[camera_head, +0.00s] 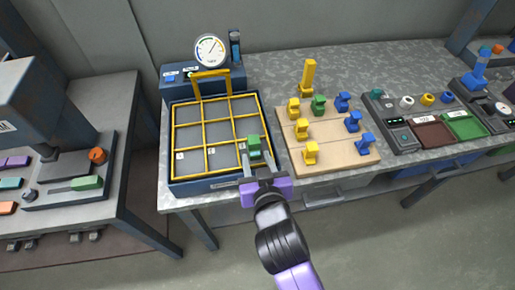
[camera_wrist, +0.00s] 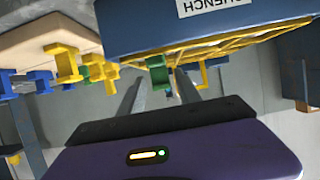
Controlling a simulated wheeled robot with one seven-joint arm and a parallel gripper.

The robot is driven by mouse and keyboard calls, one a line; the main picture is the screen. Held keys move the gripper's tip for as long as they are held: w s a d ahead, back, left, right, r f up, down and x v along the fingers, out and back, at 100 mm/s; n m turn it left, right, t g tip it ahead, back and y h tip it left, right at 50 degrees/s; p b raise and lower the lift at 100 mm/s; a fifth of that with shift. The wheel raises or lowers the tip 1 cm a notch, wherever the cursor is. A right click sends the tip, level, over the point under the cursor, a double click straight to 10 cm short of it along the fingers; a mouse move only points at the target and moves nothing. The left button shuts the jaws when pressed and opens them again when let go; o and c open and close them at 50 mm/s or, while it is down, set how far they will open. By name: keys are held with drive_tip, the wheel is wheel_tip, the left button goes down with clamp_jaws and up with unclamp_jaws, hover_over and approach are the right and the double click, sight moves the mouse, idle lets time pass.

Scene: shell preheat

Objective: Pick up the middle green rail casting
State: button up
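A small green casting (camera_head: 254,143) stands at the right side of the yellow-gridded tray (camera_head: 174,150), in its front-right part. My gripper (camera_head: 257,160) is in front of it, with its two fingers apart and the casting near their tips. In the wrist view the green casting (camera_wrist: 158,73) shows between the two spread finger tips (camera_wrist: 158,92), with a gap on each side. Another green casting (camera_head: 319,104) stands in the back row of the wooden board (camera_head: 335,165). The middle and front rows show yellow and blue castings with no green between them.
Yellow castings (camera_head: 310,152) and blue castings (camera_head: 364,143) stand on the board right of the tray. A pressure gauge (camera_head: 210,50) and yellow handle (camera_head: 211,74) rise behind the tray. A panel with red and green trays (camera_head: 463,126) lies farther right.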

sight(254, 148)
drive_tip(key=shift+p+x, duration=0.65)
drive_tip(key=shift+x, duration=2.7)
drive_tip(key=shift+d, duration=0.15)
clamp_jaws()
